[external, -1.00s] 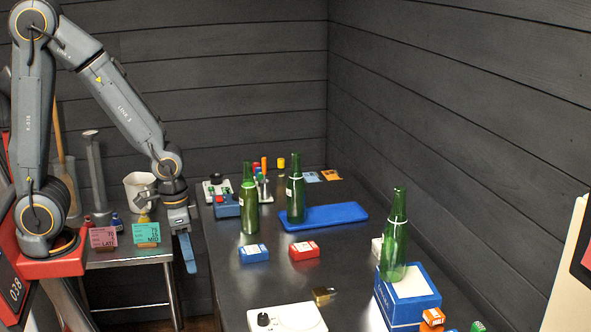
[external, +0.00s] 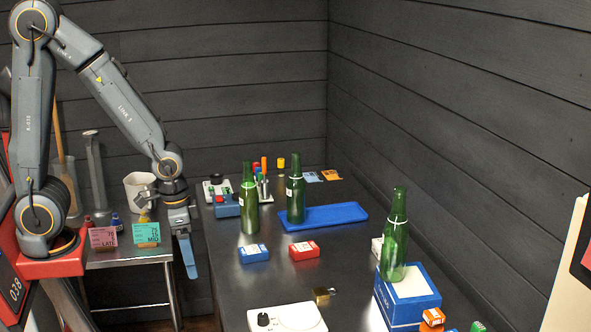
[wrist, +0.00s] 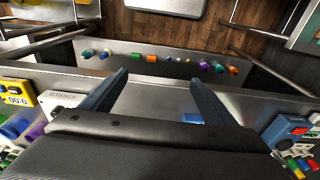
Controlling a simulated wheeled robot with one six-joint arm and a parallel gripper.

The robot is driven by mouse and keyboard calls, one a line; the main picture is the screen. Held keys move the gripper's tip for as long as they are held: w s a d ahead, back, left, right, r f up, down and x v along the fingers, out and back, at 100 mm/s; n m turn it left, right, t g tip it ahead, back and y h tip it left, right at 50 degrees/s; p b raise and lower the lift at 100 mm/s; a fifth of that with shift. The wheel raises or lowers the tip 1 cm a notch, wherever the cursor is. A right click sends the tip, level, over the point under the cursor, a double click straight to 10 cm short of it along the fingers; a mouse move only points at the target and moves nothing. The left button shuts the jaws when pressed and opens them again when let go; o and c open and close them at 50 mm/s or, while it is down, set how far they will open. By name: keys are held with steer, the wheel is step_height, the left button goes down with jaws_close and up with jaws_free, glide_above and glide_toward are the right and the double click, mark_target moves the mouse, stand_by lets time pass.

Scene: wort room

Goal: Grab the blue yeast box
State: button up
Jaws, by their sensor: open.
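The blue yeast box (external: 253,254), a small box with a white label, lies on the dark worktop in the external view, in front of a green bottle and left of a red box. My gripper (external: 190,268) hangs left of the worktop, fingers pointing down, apart from the blue box. In the wrist view my gripper (wrist: 160,80) shows two spread fingers with nothing held between them. A small blue patch (wrist: 193,118) shows near the right finger there; I cannot tell what it is.
A red box (external: 304,250) lies beside the blue one. Green bottles (external: 249,205) stand behind and on a larger blue-and-white box (external: 408,300). A white device (external: 288,318) and a padlock (external: 322,294) lie in front. A blue mat (external: 340,214) lies behind. A metal side table (external: 130,259) stands left.

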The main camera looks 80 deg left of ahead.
steer(key=w+a+m+g+y, duration=0.1)
steer(key=w+a+m+y, duration=0.15)
steer(key=w+m, duration=0.65)
steer(key=m+y+b, duration=0.2)
steer(key=m, duration=0.6)
glide_toward(254, 250)
steer(key=f, duration=0.1)
steer(key=shift+g, duration=0.3)
steer(key=shift+w+p+x, duration=0.2)
steer(key=shift+p+x, duration=1.15)
steer(key=shift+x, duration=2.6)
steer(key=shift+a+r, duration=0.1)
steer(key=c, duration=1.1)
